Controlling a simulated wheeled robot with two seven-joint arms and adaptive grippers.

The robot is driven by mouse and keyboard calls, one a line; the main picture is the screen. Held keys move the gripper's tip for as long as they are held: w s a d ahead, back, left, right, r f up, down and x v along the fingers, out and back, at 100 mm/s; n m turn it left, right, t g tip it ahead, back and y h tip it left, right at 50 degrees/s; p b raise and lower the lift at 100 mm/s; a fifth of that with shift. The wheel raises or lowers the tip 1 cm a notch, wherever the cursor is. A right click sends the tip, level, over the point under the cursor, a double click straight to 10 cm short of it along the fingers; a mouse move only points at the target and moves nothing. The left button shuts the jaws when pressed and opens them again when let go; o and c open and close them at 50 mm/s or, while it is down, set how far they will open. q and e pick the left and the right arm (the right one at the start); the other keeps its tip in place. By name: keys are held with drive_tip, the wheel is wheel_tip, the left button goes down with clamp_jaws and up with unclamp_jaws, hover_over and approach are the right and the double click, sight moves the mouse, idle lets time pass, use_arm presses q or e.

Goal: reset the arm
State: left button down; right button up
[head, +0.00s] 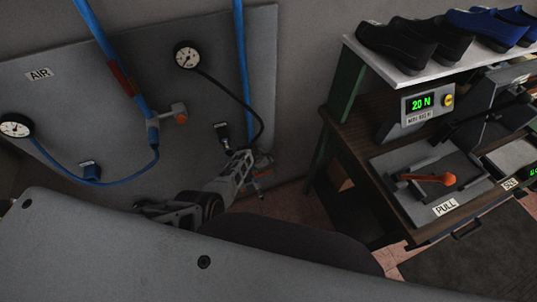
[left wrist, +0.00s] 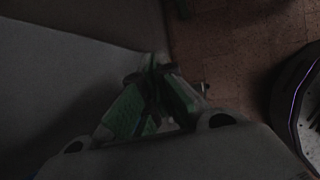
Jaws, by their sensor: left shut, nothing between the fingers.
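My left arm (head: 232,178) shows in the head view, low in front of the grey air panel (head: 190,110). Its far end is beside the lower end of the right blue pipe, and I cannot tell there whether it touches anything. In the left wrist view my left gripper (left wrist: 152,72) is shut and empty, with its fingertips together beside a plain grey surface and above a reddish tiled floor (left wrist: 240,50). My right gripper is in neither view.

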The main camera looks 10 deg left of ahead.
use_arm(q)
drive_tip(key=s+a+f+m+g+y, duration=0.1)
drive_tip(key=s+a+f+m, duration=0.1)
drive_tip(key=s+f+m, duration=0.55)
drive_tip(key=s+a+f+m+y, duration=0.1)
drive_tip(key=s+a+f+m, duration=0.2)
drive_tip(key=s, duration=0.7)
drive_tip(key=s+a+f+m+g, duration=0.1)
drive_tip(key=s+a+f+m, duration=0.15)
drive_tip(key=s+f, duration=0.55)
drive_tip(key=s+a+f+m+g, duration=0.1)
drive_tip(key=s+m, duration=0.6)
drive_tip(key=s, duration=0.8)
drive_tip(key=s+a+f+m+g+y, duration=0.1)
drive_tip(key=s+f+m, duration=0.3)
drive_tip(key=s, duration=1.2)
drive_tip(key=a+m, duration=0.1)
drive_tip(key=m, duration=0.3)
drive_tip(key=shift+a, duration=0.35)
drive_tip(key=shift+s+f, duration=0.1)
